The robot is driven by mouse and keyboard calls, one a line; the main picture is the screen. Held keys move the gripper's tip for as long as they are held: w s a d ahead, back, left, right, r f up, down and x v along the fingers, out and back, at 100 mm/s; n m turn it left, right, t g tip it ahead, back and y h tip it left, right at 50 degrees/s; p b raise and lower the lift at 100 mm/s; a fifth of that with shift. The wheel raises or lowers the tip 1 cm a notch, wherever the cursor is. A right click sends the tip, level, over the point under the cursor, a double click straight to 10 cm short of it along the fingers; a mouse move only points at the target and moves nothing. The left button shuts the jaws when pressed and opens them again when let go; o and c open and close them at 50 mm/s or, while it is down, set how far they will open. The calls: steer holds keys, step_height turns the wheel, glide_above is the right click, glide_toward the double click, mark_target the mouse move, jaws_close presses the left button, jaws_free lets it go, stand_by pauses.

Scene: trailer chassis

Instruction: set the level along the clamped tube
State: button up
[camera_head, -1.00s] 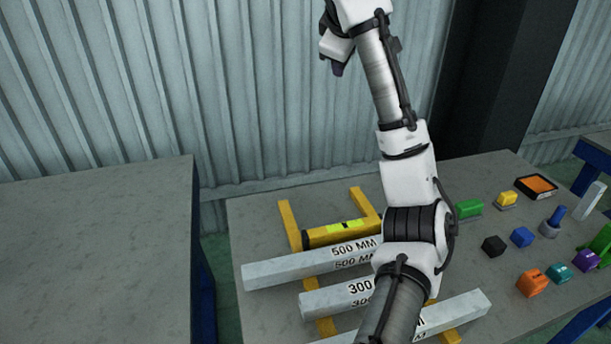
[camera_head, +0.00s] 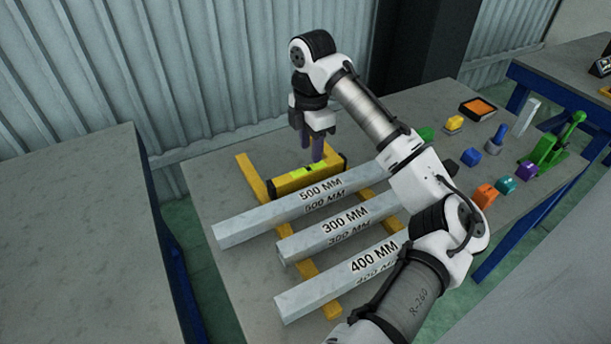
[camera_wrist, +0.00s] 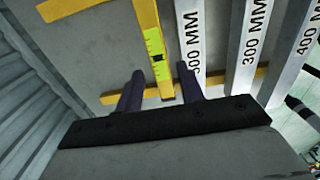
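The yellow level (camera_head: 290,186), with bright green vials, lies behind the 500 MM tube (camera_head: 262,215) on yellow rack bars (camera_head: 250,172). My gripper (camera_head: 311,158) points down at the level's right part, fingers apart. In the wrist view the level (camera_wrist: 153,20) runs between the two dark fingers of my gripper (camera_wrist: 159,72), with gaps at the sides; I cannot tell whether the tips have reached its height. The 300 MM tube (camera_head: 305,242) and 400 MM tube (camera_head: 310,297) lie in front, roughly parallel. I see no clamp on these tubes.
To the right on the same table stand a green clamp-like device (camera_head: 553,147), a pale upright bar (camera_head: 527,111), an orange-topped tray (camera_head: 477,108) and several small coloured blocks. A bare grey table (camera_head: 70,230) is at the left, across a gap.

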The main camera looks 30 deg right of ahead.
mark_target(311, 168)
step_height(311, 168, down, 4)
steer(key=shift+r, duration=0.25)
steer(key=shift+w+d+f+p, duration=0.1)
steer(key=shift+f+p, duration=0.35)
steer(key=shift+f, duration=0.9)
steer(key=shift+w+d+f+p, duration=0.1)
steer(key=shift+f+p, duration=0.3)
steer(key=shift+f, duration=0.95)
steer(key=c, duration=0.8)
jaws_close()
steer(key=shift+r, duration=0.1)
steer(key=shift+r, duration=0.5)
step_height(311, 168, up, 19)
steer(key=b, duration=0.1)
